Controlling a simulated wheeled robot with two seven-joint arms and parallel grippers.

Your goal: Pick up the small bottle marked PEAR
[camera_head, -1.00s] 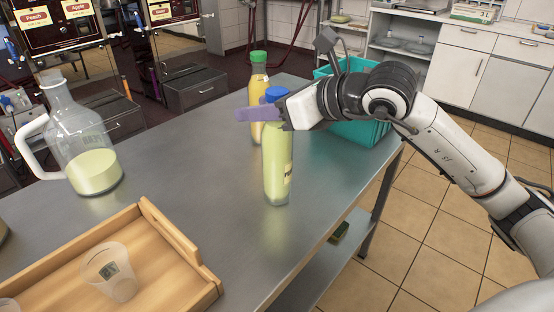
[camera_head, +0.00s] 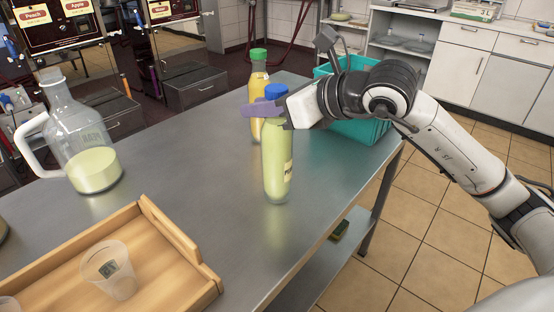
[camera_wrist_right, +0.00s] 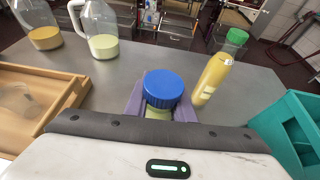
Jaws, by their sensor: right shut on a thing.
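The small bottle (camera_head: 277,165) stands upright, pale green, with a blue cap and a label that is turned to the right. Only part of the label's lettering shows, so the full word cannot be read. My right gripper (camera_head: 267,109) is shut on it just under the cap, with purple fingers around the neck. The wrist view shows the blue cap (camera_wrist_right: 163,88) between the two fingers (camera_wrist_right: 160,109). The bottle's base is at or very near the metal table (camera_head: 200,165); I cannot tell whether it touches. My left gripper is out of view.
A yellow bottle with a green cap (camera_head: 258,88) stands close behind. A teal crate (camera_head: 360,132) is at the right rear. A glass jug (camera_head: 90,150) and a wooden tray (camera_head: 185,235) with a plastic cup (camera_head: 108,270) are left. The table between is clear.

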